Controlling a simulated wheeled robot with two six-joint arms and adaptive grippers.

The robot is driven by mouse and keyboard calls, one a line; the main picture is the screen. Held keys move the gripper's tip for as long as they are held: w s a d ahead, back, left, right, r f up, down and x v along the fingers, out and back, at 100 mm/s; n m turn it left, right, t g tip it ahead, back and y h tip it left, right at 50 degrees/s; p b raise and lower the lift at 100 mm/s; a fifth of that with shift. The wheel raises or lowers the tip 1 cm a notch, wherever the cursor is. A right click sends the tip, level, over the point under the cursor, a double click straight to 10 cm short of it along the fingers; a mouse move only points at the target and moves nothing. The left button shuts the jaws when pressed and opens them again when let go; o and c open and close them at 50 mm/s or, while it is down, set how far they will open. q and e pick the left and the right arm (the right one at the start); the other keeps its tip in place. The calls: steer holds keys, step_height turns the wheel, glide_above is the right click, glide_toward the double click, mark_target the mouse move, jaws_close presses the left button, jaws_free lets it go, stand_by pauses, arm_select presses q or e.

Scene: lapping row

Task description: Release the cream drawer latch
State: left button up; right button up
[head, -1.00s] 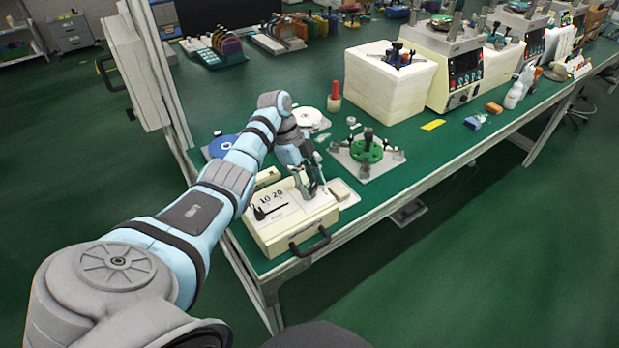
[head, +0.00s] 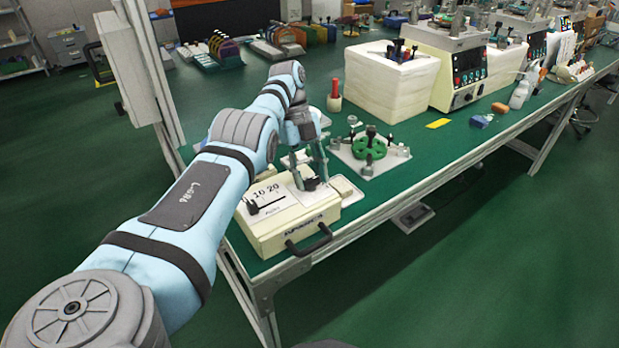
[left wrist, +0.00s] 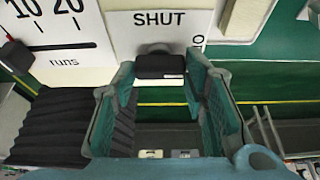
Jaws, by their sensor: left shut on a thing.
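The cream drawer unit (head: 285,228) sits on the near corner of the green bench, with a black pull handle (head: 308,240) on its front. The handle also shows in the left wrist view (left wrist: 62,125). My left gripper (head: 314,186) reaches down over the right part of its top. In the left wrist view, the fingertips of my left gripper (left wrist: 160,72) close on a small black latch knob (left wrist: 160,66), just below the printed word SHUT. The fingers partly hide the knob in the head view. My right gripper is not in view.
A black pointer (head: 254,208) lies on the unit's "10 20" runs scale. A plate with a green fixture (head: 370,147) stands just behind to the right.

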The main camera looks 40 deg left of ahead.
arm_select(q)
steer(key=o, duration=1.2)
steer(key=shift+c, duration=0.2)
